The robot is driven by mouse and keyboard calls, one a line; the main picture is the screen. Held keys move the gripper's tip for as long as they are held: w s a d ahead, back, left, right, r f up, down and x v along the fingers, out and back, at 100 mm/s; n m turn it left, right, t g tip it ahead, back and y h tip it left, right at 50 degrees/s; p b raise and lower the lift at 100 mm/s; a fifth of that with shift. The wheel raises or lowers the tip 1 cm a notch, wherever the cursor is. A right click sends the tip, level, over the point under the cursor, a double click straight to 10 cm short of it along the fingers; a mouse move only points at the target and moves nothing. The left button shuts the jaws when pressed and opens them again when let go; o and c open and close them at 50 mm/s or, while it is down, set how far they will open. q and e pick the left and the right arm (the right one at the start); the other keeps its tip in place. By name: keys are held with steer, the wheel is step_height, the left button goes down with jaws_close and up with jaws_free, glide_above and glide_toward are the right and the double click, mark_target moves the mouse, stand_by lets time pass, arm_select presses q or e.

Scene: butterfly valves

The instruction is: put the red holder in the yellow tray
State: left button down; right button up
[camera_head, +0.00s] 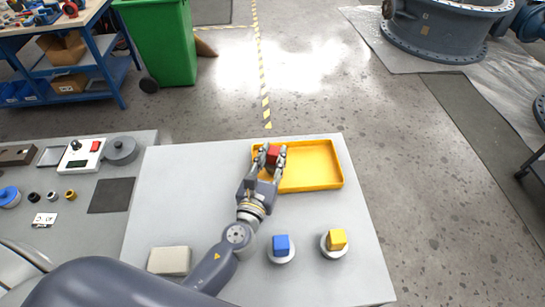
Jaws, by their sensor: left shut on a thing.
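The red holder (273,152) shows as a small red block between the fingers of my left gripper (270,154). The gripper is shut on it at the left end of the yellow tray (325,186). The tray lies near the far edge of the light grey table and its right part is empty. I cannot tell whether the holder touches the tray floor or is held above it. The gripper fingers hide part of the holder and of the tray's left side. My right gripper is not in view.
A blue block (281,244) and a yellow block (336,239) stand on round white bases near the table's front. A beige box (169,260) lies at the front left. A side bench (60,236) on the left holds small parts. The table's left middle is clear.

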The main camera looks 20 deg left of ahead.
arm_select(q)
steer(key=shift+r, duration=0.1)
steer(key=c, duration=1.2)
jaws_free()
steer(key=shift+f, duration=0.2)
steer(key=shift+c, duration=0.2)
steer(key=shift+r, duration=0.1)
steer(key=shift+r, duration=0.15)
steer(key=s+b, duration=0.1)
steer(key=s, duration=0.2)
steer(key=s+b, duration=0.1)
steer(key=s, duration=0.3)
steer(key=s+b, duration=0.1)
steer(key=s, duration=0.3)
steer(key=shift+f, duration=0.25)
steer(key=shift+s+r+b, duration=0.15)
steer(key=shift+s+b, duration=0.2)
steer(key=shift+s, duration=0.2)
